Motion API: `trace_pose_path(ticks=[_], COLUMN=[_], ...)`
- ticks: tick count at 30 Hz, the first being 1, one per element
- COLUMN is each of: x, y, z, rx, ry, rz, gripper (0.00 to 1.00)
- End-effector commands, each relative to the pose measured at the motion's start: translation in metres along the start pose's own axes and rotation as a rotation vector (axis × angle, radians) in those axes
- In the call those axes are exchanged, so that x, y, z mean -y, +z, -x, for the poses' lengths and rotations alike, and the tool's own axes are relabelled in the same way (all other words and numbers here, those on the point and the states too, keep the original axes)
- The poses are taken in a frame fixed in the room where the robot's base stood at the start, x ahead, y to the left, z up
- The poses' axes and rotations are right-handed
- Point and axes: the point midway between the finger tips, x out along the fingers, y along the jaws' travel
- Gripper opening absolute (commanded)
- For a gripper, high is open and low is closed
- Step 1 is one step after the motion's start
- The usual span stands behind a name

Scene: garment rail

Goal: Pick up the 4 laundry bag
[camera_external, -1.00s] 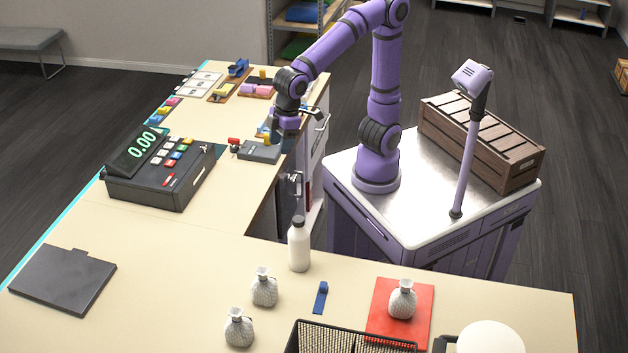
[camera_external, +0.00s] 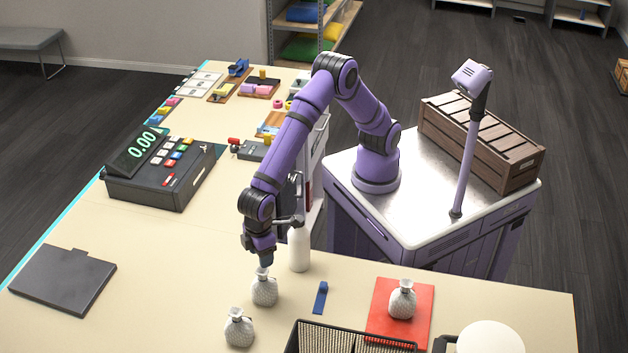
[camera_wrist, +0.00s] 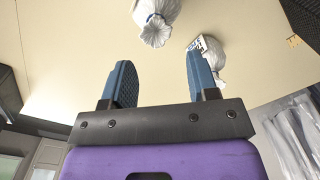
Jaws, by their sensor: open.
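Three small grey-white tied bags stand on the counter in the external view: one bag (camera_external: 264,291) right below my gripper, a second bag (camera_external: 239,329) nearer the front, and a third bag (camera_external: 402,301) on a red mat (camera_external: 385,338). No number is readable on any of them. My gripper (camera_external: 265,262) points down just above the first bag's neck. In the wrist view my gripper (camera_wrist: 158,65) has its blue fingers apart with nothing between them. Beyond the fingertips are a bag (camera_wrist: 155,20) and, to the right, a bag with a small label (camera_wrist: 207,60), partly behind the right finger.
A white bottle (camera_external: 299,249) stands close to the right of my gripper. A blue strip (camera_external: 321,297) lies between the bags and the mat. A black wire basket (camera_external: 350,340) is at the front edge. A cash register (camera_external: 160,172) and a dark flat plate (camera_external: 63,280) are left; counter between is clear.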

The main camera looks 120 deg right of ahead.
Motion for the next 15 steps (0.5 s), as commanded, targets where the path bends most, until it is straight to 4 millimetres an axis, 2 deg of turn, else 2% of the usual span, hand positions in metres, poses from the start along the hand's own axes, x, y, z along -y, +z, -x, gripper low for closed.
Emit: trace_pose_path(ticks=[9,15], x=[0.000,-0.001], y=[0.000,0.000], z=[-0.044,-0.055], rx=[0.004,0.001], ry=[0.002,0.001], rz=[0.000,0.000], gripper=[0.54,0.54])
